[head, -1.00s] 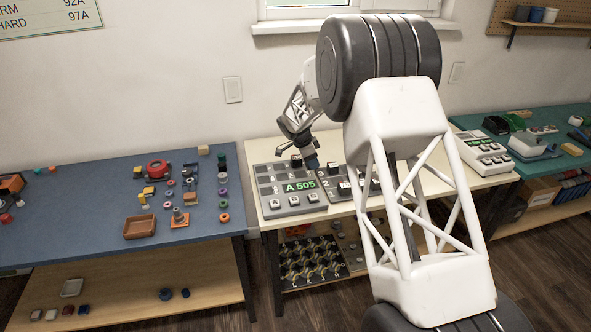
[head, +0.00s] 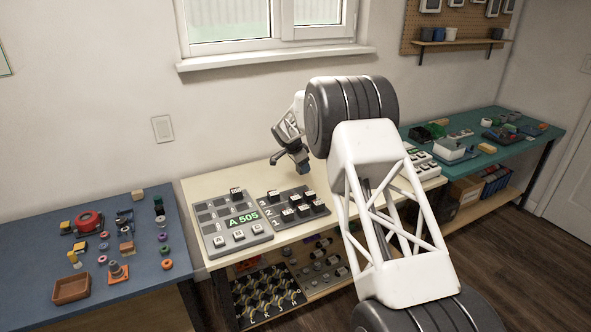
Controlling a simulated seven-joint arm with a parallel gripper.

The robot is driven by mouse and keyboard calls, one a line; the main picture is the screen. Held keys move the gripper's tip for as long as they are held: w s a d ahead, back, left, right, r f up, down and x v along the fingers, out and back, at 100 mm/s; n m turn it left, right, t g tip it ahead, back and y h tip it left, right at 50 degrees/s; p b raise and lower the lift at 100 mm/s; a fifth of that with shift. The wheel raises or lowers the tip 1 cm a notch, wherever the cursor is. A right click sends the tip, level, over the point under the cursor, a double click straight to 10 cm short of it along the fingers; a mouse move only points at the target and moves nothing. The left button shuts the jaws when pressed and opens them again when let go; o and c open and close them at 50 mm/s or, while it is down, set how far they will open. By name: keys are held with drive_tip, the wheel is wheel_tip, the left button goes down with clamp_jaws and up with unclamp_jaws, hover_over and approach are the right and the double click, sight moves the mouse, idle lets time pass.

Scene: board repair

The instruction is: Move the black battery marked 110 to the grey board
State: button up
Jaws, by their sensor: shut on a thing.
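A grey board (head: 206,232) with a green "A 505" display lies on the cream table. A black block (head: 236,191) with a pale top sits at its back edge, and several pale-topped keys line its front. A darker grey board (head: 276,206) with numbered rows adjoins it on the right and carries several black blocks with white labels (head: 303,210). Their marks are too small to read, so I cannot pick out 110. My gripper (head: 290,164) is above the table behind the darker board, shut on a small dark thing (head: 303,169) that I cannot identify.
A blue table (head: 120,296) with small parts and a brown tray (head: 71,288) stands at the left. A teal table (head: 520,144) with tools and boxes is at the right. A shelf under the cream table (head: 205,186) holds more parts. My arm hides the cream table's right portion.

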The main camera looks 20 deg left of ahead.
drive_tip(key=shift+f, duration=0.15)
idle(0.3)
drive_tip(key=shift+f, duration=4.35)
drive_tip(key=shift+f, duration=0.45)
drive_tip(key=o, duration=1.1)
drive_tip(key=shift+c, duration=0.2)
drive_tip(key=v, duration=0.7)
drive_tip(key=shift+r, duration=0.35)
drive_tip(key=shift+s+a, duration=0.1)
drive_tip(key=shift+s, duration=0.05)
